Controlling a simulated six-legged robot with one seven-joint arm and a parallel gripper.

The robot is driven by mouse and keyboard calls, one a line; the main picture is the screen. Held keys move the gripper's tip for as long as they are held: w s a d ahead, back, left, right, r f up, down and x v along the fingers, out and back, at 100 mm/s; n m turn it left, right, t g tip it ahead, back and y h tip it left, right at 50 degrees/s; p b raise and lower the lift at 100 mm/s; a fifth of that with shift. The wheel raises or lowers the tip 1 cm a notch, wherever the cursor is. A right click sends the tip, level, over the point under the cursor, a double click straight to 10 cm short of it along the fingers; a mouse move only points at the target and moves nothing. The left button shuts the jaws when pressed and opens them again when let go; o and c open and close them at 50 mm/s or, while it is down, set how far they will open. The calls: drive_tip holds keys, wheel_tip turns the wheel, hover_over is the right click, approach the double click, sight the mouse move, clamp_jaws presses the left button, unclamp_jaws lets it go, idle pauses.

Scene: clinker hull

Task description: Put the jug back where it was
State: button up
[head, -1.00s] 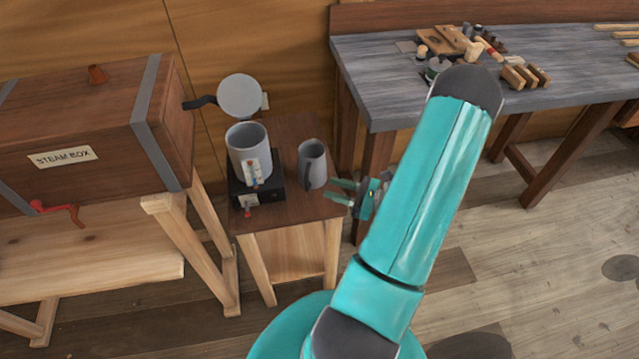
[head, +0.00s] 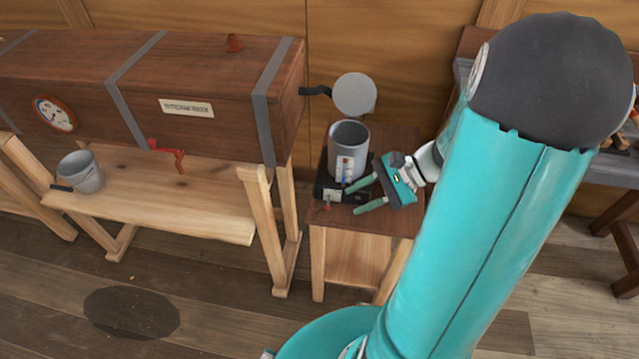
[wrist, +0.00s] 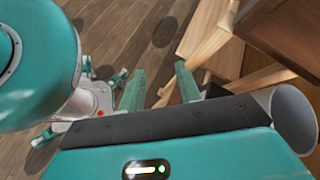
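The jug is not clearly visible now. In the head view its spot on the small brown side table (head: 378,217) lies behind my gripper and arm. My gripper (head: 362,197) is over that table, in front of and to the right of a grey cylindrical pot (head: 348,150) on a black base. Its two green fingers are apart with nothing seen between them. In the wrist view the fingers (wrist: 158,88) are also spread, with floor showing between them. A grey round vessel (wrist: 294,118) shows at the right edge there; I cannot tell whether it is the pot or the jug.
The wooden steam box (head: 200,85) on its trestle is to the left, with a red tap (head: 168,153). A grey pan (head: 82,173) stands on its lower plank. A round lid (head: 354,94) stands open behind the pot. A workbench is partly hidden at right.

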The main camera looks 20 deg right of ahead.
drive_tip(key=s+a+r+n+t+h, duration=0.1)
drive_tip(key=s+a+r+n+h, duration=0.1)
drive_tip(key=a+r+n+h, duration=0.3)
drive_tip(key=s+a+r+n+t+h, duration=0.1)
drive_tip(key=s+a+r+n+h, duration=0.2)
drive_tip(key=r+n, duration=0.8)
drive_tip(key=a+h, duration=0.2)
drive_tip(key=a, duration=0.2)
drive_tip(key=shift+a, duration=0.25)
drive_tip(key=shift+s+d, duration=0.15)
drive_tip(key=shift+s, duration=0.05)
